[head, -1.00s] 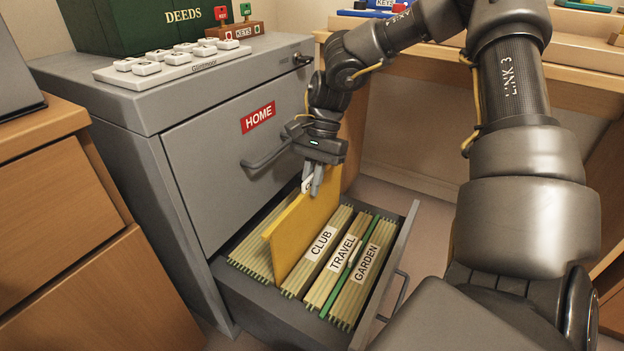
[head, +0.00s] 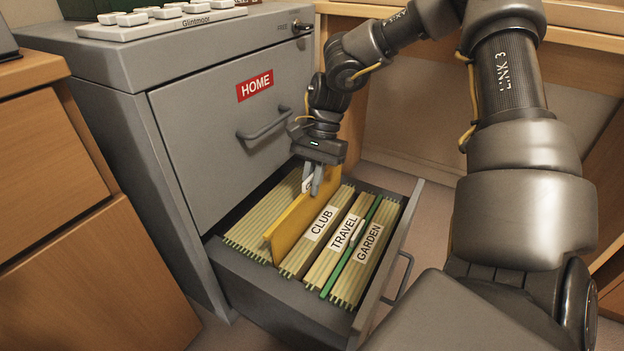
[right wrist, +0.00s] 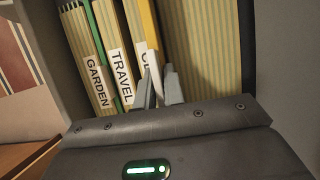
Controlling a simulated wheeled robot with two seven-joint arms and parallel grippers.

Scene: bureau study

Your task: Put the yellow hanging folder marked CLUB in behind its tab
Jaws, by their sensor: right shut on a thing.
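The yellow folder (head: 293,224) stands on edge in the open lower drawer (head: 270,300), mostly sunk among the files, with its top part above them. It is just left of the CLUB tab (head: 320,223) in the head view, close against that section. My right gripper (head: 313,184) is shut on its top edge near the far end. In the right wrist view the fingers (right wrist: 159,88) hold the yellow folder (right wrist: 148,24) and partly cover the CLUB label. The folder's lower part is hidden. My left gripper is out of view.
The TRAVEL tab (head: 344,233) and GARDEN tab (head: 369,243) stand to the right, with a green folder (head: 350,251) between them. Beige folders (head: 262,217) fill the left of the drawer. The HOME drawer (head: 215,140) above is shut, its handle (head: 265,122) near my gripper.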

